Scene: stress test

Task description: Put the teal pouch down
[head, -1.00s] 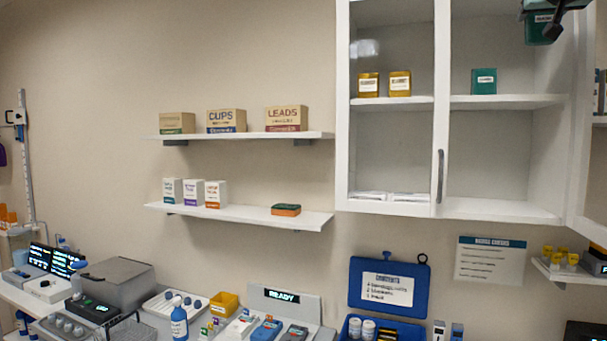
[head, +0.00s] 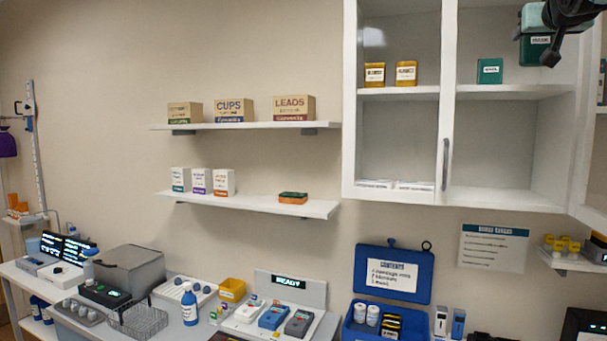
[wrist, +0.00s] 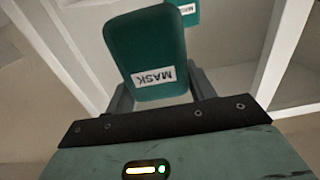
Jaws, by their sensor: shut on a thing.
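A teal pouch (wrist: 145,60) with a white MASK label is held between the fingers of my gripper (wrist: 160,92) in the wrist view. In the head view the held pouch (head: 536,50) hangs at the upper right, in front of the open cabinet (head: 515,185), with the gripper (head: 552,22) partly cut by the top edge. The pouch appears off any surface. A second teal pouch (head: 490,72) stands on the cabinet's upper right shelf. Part of a teal item with a white label also shows behind the held pouch in the wrist view (wrist: 190,14).
Two amber packs (head: 375,75) stand on the left part of that shelf (head: 510,92). The shelf right of the second teal pouch looks clear. The cabinet's lower right compartment looks empty. An open door (head: 592,130) stands at the right. Wall shelves (head: 255,203) hold boxes.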

